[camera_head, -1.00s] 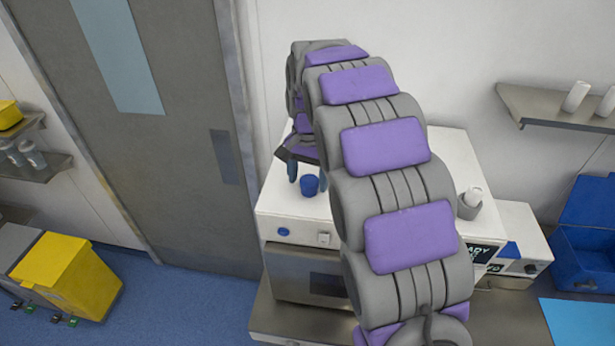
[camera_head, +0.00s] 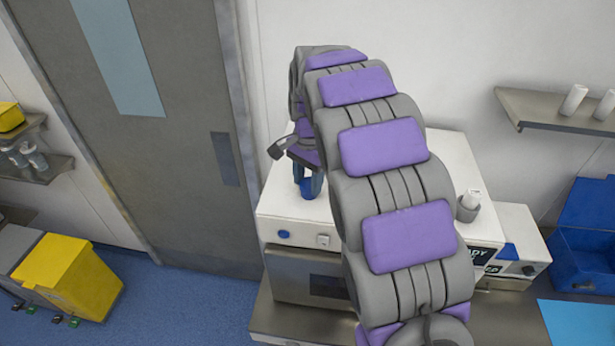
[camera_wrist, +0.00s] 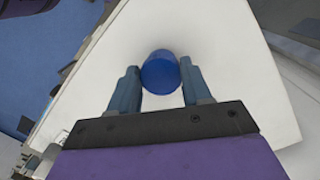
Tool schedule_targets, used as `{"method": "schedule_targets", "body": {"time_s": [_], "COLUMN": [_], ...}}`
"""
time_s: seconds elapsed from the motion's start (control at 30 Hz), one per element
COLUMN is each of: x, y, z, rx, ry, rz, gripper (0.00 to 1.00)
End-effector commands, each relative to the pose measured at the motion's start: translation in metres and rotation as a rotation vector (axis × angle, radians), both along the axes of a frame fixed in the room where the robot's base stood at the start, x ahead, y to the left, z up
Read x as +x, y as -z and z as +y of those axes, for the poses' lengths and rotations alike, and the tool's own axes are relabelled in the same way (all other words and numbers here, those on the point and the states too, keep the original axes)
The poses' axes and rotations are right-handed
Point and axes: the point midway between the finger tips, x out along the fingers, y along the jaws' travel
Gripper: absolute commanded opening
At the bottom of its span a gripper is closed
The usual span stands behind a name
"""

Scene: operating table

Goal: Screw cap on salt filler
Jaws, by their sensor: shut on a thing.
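The blue cap (camera_head: 307,193) is at the left part of the white machine's top (camera_head: 278,203), and I take its seat there to be the salt filler. The filler opening itself is hidden. My gripper (camera_head: 309,184) points down at the cap and is shut on it. In the wrist view the round blue cap (camera_wrist: 160,72) sits between the two fingertips of my gripper (camera_wrist: 160,78), one on each side. I cannot tell whether the cap is threaded or only resting.
The machine's front has a blue knob (camera_head: 284,234) and a display (camera_head: 482,255). A grey holder (camera_head: 467,209) with a white bottle stands on its right side. A wall shelf (camera_head: 545,110) is at the right, a blue bin (camera_head: 580,263) below. My arm hides much of the top.

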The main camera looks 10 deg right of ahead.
Motion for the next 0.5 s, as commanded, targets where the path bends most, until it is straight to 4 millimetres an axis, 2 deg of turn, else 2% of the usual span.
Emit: {"method": "schedule_targets", "body": {"time_s": [0.23,0.5], "x": [0.0004,0.0014], "y": [-0.0006,-0.0022], "z": [0.0001,-0.0001], "rx": [0.000,-0.002], "ry": [0.017,0.273], "rz": [-0.002,-0.001], "gripper": [0.17,0.17]}}
